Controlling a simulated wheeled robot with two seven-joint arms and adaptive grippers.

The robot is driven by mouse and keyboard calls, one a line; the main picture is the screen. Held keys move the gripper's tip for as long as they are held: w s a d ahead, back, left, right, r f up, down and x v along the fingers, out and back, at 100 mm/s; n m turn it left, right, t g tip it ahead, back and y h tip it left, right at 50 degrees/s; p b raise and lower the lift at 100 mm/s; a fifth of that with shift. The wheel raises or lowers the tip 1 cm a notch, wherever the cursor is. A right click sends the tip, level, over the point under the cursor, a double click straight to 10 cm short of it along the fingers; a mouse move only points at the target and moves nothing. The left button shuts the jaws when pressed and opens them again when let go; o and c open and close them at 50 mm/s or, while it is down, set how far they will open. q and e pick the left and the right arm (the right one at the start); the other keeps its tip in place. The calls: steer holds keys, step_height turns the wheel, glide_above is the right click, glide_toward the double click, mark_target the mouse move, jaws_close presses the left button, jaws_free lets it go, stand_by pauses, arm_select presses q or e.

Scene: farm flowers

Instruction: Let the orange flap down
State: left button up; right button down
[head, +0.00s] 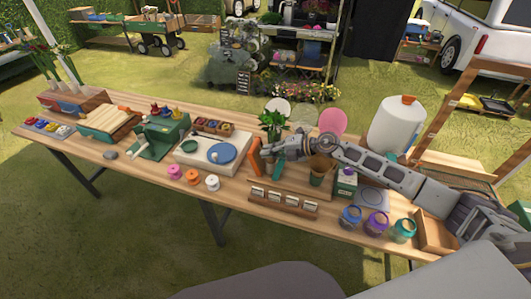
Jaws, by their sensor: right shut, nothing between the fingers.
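The orange flap (255,158) stands about upright, slightly tilted, at the left end of a low wooden stand (292,184) near the middle of the table. My right arm reaches in from the right across the table. My right gripper (268,152) is shut and empty, with its tips just right of the flap. I cannot tell whether the tips touch it. The gripper hides part of the space behind the flap. My left gripper is not in view.
A potted green plant (271,123) stands right behind the gripper. A terracotta pot (320,167) is under my forearm. A card rack (283,201) lies in front, with jars (376,222) to the right. A white board with a blue disc (222,153) is left of the flap.

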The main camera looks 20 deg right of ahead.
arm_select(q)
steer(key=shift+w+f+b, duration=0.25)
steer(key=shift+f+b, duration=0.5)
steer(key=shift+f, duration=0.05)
arm_select(e)
steer(key=v, duration=0.8)
steer(key=shift+d+r, duration=0.2)
steer(key=shift+r, duration=0.35)
